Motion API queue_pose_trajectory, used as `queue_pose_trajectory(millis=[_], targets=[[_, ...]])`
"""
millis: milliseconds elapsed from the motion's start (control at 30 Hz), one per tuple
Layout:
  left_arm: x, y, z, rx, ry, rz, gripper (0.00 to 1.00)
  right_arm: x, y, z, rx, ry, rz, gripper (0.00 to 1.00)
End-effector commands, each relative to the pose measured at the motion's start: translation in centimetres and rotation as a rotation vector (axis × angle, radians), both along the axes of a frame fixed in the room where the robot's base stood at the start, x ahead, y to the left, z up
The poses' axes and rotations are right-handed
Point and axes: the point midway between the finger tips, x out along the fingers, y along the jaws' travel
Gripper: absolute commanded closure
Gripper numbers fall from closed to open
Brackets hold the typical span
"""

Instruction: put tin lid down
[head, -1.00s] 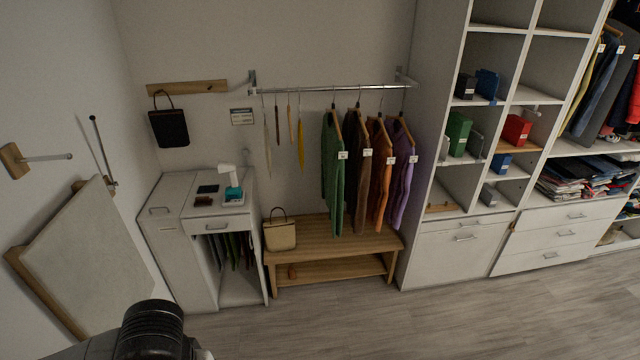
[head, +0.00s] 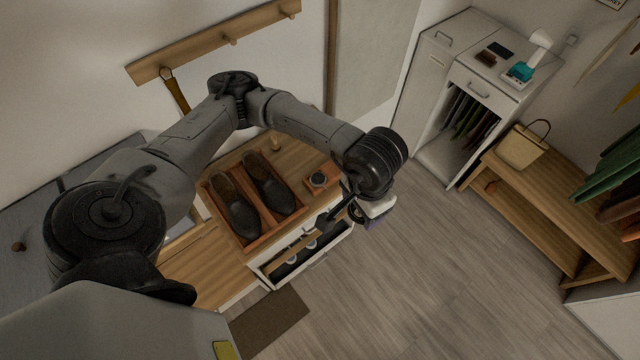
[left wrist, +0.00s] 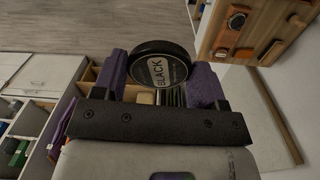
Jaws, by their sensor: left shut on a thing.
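The tin lid (left wrist: 160,65) is a dark round disc with a pale label reading BLACK. It sits between the purple fingers of my left gripper (left wrist: 158,82), which is shut on it. In the head view my left gripper (head: 362,214) hangs beside the front right corner of a wooden-topped bench, over the edge of an open drawer; the lid is not clear there. A small dark round tin (head: 318,179) sits on an orange-brown block (head: 325,190) on the bench top. My right gripper is out of view.
A wooden tray (head: 225,228) with two dark shoes (head: 238,211) stands on the bench top (head: 290,153). An open drawer (head: 285,272) juts out below. A dark mat (head: 270,322) lies on the floor.

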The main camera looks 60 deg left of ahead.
Motion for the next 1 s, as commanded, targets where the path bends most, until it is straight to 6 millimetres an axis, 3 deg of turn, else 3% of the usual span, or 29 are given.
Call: queue_pose_trajectory(millis=[33, 100, 400, 700, 833, 1000], targets=[[-0.5, 0.3, -3.6, 0.000, 0.004, 0.010, 0.56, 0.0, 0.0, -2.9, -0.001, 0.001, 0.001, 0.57], [-1.0, 0.8, -6.3, 0.000, 0.004, 0.028, 0.56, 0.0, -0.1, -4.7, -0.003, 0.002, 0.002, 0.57], [-1.6, 4.1, -17.3, 0.003, 0.005, 0.163, 0.56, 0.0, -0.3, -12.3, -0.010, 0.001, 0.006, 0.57], [0.3, 9.3, -26.3, 0.003, 0.001, 0.407, 0.56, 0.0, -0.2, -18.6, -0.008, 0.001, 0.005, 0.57], [2.7, 12.9, -28.4, 0.002, -0.002, 0.629, 0.56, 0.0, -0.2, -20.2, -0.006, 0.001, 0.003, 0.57], [6.8, 16.8, -27.1, -0.002, -0.002, 0.981, 0.56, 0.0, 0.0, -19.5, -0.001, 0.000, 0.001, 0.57]])
